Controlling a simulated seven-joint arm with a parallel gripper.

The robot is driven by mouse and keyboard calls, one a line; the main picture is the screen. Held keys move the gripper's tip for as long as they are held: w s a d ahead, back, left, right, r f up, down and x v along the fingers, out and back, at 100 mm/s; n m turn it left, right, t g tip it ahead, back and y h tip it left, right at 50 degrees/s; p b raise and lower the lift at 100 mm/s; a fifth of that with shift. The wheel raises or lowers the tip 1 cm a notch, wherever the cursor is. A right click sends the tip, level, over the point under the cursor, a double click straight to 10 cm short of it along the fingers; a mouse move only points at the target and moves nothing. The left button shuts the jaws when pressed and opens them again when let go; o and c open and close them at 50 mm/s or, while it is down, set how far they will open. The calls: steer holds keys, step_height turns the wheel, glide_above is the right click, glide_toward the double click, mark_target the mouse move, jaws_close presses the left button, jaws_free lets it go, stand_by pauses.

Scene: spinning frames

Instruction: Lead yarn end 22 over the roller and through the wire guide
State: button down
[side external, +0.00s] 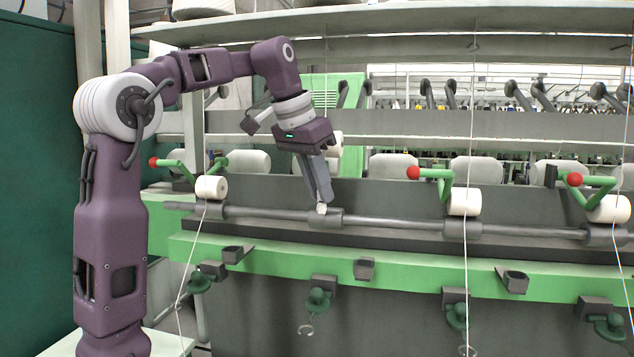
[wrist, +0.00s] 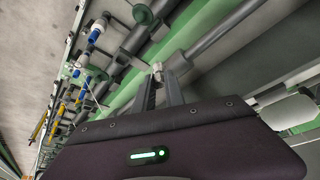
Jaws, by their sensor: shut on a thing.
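My gripper (side external: 321,206) points down at the middle station, its fingers closed on a small white thing, likely the yarn end (side external: 321,208). The fingertips are at the upper front of the dark roller (side external: 326,219); I cannot tell whether they touch it. In the wrist view the fingers (wrist: 161,80) are close together with the white bit (wrist: 157,67) at their tips, beside the grey bar (wrist: 215,33). A wire guide (side external: 307,329) hangs below the green knob-shaped holder under this station. No strand is visible between the gripper and this guide.
Neighbouring stations have white rollers (side external: 464,202) on green arms with red knobs (side external: 413,173). White yarn (side external: 466,260) runs down at the right station, and another strand (side external: 190,255) at the left. Dark brackets (side external: 364,269) stick out from the green rail (side external: 420,280).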

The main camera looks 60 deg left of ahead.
steer(key=shift+w+a+f, duration=0.1)
steer(key=shift+w+f, duration=0.05)
steer(key=s+d+r, duration=0.4)
steer(key=s+d, duration=0.1)
steer(key=shift+r, duration=0.25)
stand_by(0.4)
steer(key=shift+s+d+f, duration=0.1)
steer(key=shift+s+d, duration=0.05)
stand_by(0.4)
steer(key=s+d+f, duration=0.5)
steer(key=f, duration=0.4)
steer(key=s+d+f, duration=0.4)
steer(key=f, duration=0.4)
steer(key=w+a+f, duration=0.3)
steer(key=w+a, duration=0.1)
steer(key=shift+w+a+f, duration=0.3)
steer(key=shift+w+a, duration=0.05)
steer(key=shift+a, duration=0.05)
